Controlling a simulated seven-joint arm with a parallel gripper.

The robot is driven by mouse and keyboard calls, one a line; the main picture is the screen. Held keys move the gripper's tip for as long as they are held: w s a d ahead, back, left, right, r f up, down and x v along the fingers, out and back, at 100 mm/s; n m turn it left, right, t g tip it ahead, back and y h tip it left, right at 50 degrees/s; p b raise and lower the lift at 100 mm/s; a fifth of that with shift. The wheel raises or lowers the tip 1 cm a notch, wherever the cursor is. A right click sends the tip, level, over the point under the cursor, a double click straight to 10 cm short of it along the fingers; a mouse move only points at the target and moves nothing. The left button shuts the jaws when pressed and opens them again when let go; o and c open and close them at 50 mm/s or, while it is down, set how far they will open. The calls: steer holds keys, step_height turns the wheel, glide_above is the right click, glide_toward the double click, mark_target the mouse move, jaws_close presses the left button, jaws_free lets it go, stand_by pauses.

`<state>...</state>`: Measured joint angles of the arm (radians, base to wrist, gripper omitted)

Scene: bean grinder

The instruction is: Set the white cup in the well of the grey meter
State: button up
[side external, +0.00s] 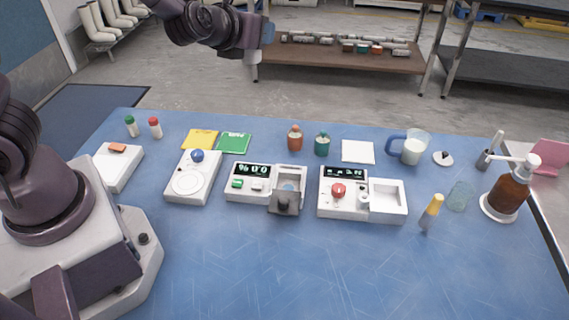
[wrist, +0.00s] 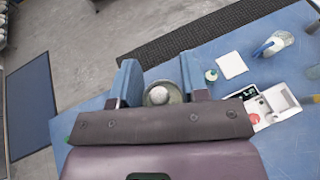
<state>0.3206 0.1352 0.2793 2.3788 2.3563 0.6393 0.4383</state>
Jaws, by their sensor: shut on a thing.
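My gripper (side external: 258,42) is high above the far side of the table, well away from the devices. In the wrist view its blue fingers (wrist: 158,82) close on a round greyish thing with a pale rounded middle, probably the white cup (wrist: 158,96); its shape is partly hidden. A pale patch under the gripper in the side view may be part of it. Two pale meters with displays stand on the table. The other has a red knob (side external: 338,190) and a square well (side external: 388,196). I cannot tell which is the grey meter.
The blue table (side external: 300,270) is clear in front. Behind the meters stand an orange jar (side external: 295,138), a green jar (side external: 322,145) and a blue-handled jug (side external: 412,148). A yellow-topped bottle (side external: 432,210) and a brown pump bottle (side external: 508,190) are at right.

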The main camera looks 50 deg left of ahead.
steer(key=s+a+f+n+g+y, duration=0.7)
steer(key=s+a+f+n+g, duration=0.2)
steer(key=s+a+n+g, duration=0.15)
steer(key=s+d+f+n+g+h, duration=0.1)
steer(key=s+f+n+g+h, duration=0.2)
steer(key=s+n+g, duration=0.4)
steer(key=s+d+f+n+g+h, duration=0.1)
steer(key=s+f+n+g+h, duration=0.2)
steer(key=s+n+g, duration=0.35)
steer(key=s+d+f+n+g+h, duration=0.2)
steer(key=s+d+n+h, duration=0.1)
steer(key=d+n+h, duration=0.4)
steer(key=w+d+r+n+t+h, duration=0.1)
steer(key=d+n+t+h, duration=0.3)
steer(key=d+n+h, duration=0.35)
steer(key=w+d+r+n+t+h, duration=0.1)
steer(key=w+d+n+t+h, duration=0.2)
steer(key=w+n+t+h, duration=0.3)
steer(key=n+t, duration=0.7)
glide_above(295, 174)
steer(key=s+d, duration=0.2)
steer(key=s, duration=0.1)
steer(key=f, duration=0.6)
steer(key=shift+w+d+f, duration=0.15)
steer(key=shift+d, duration=0.05)
steer(key=shift+w+f, duration=0.2)
steer(key=shift+f, duration=0.1)
steer(key=shift+w+f, duration=0.15)
steer(key=shift+f, duration=1.45)
